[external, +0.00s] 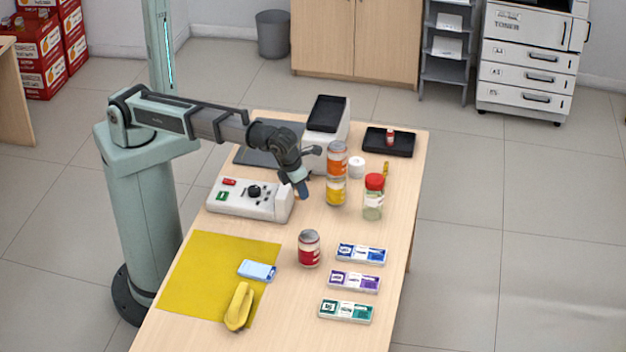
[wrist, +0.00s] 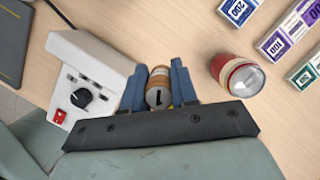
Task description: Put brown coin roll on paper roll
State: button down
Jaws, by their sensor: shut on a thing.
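The brown coin roll (wrist: 158,88) is a short brown cylinder with a pale end bearing a dark mark. In the wrist view it sits between the two blue fingers of my gripper (wrist: 159,87), which is shut on it. In the external view my gripper (external: 303,190) hangs near the right end of the white device, and the roll in it is hard to make out. The paper roll (external: 356,167) is a short white cylinder standing on the table, to the right of and behind my gripper. The wrist view does not show it.
Stacked orange and yellow cans (external: 337,161) stand between my gripper and the paper roll. A red-lidded jar (external: 373,200) is in front of the paper roll. A black tray (external: 405,145) is behind it. A red can (external: 309,248) and pill-box-like cases (external: 361,254) are nearer the front.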

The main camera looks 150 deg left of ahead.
notch_tip(320, 180, up, 13)
jog(key=shift+n, duration=0.8)
jog(key=s+a, duration=0.1)
jog(key=a, duration=0.4)
jog(key=s+a, duration=0.2)
jog(key=a, duration=0.4)
jog(key=s+a, duration=0.2)
jog(key=a, duration=0.3)
jog(key=shift+s+a+f, duration=0.15)
jog(key=shift+s+a, duration=0.1)
jog(key=shift+a, duration=0.15)
jog(key=n, duration=0.1)
send_over(359, 160)
jog(key=shift+g, duration=0.4)
jog(key=shift+d+f, duration=0.15)
jog(key=shift+f, duration=3.35)
jog(key=shift+d+f, duration=0.15)
jog(key=shift+f, duration=3.4)
jog(key=shift+d+f, duration=0.15)
jog(key=shift+f, duration=3.35)
jog(key=shift+f, duration=0.1)
jog(key=c, duration=0.9)
grip_release()
